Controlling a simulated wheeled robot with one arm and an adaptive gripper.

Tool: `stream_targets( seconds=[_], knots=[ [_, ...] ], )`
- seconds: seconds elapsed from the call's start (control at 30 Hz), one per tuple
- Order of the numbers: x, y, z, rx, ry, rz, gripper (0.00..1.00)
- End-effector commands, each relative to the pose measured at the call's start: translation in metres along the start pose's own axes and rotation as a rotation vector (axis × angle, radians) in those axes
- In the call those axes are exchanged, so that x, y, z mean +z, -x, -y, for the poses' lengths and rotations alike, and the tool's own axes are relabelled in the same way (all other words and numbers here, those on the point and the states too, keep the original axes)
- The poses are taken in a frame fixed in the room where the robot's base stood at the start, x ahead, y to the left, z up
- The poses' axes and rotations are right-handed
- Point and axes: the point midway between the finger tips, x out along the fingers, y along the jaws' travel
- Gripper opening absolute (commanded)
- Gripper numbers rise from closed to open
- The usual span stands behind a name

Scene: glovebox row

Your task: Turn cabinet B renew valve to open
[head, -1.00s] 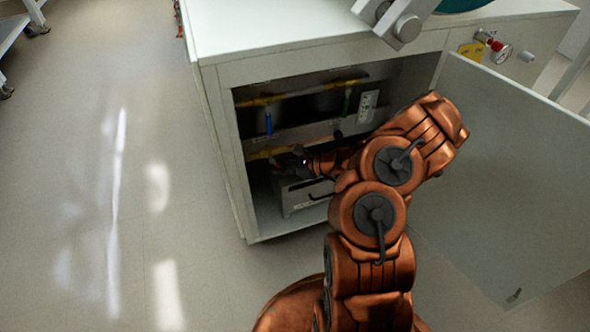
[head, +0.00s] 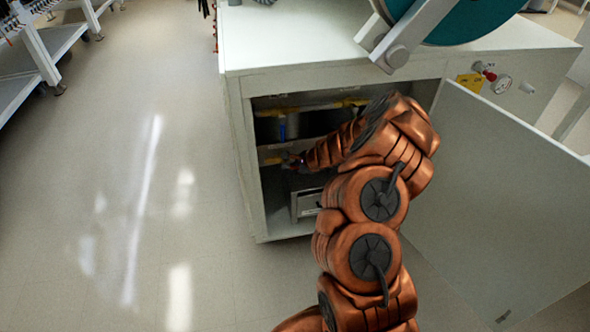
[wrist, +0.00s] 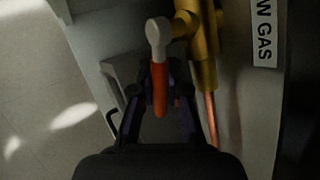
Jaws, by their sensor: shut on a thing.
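My gripper (wrist: 160,92) is shut on an orange lever handle (wrist: 159,74) in the wrist view, with one dark finger on each side. The handle hangs from a pale grey hub (wrist: 158,30) beside a brass pipe fitting (wrist: 203,45). In the head view my gripper (head: 291,160) is inside the open cabinet (head: 245,150), at the left part of the lower yellow pipe (head: 271,161). The held handle is too small to make out there. A label (wrist: 264,32) reading "W GAS", cut off by the frame, is right of the fitting.
An upper yellow pipe carries a blue handle (head: 282,128). A grey box (head: 305,203) sits on the cabinet floor below my gripper. The cabinet door (head: 500,190) stands open on the right. The floor (head: 150,220) to the left is clear.

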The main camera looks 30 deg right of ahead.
Motion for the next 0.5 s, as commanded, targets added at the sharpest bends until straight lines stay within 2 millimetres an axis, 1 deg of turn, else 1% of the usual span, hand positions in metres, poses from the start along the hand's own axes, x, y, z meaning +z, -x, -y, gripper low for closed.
stream_targets(
  seconds=[0.03, 0.5],
  knots=[
    [0.0054, 0.0018, 0.0012, 0.001, 0.013, -0.002, 0.0],
    [0.0023, 0.0034, 0.0019, 0.0, 0.029, -0.031, 0.0]
  ],
)
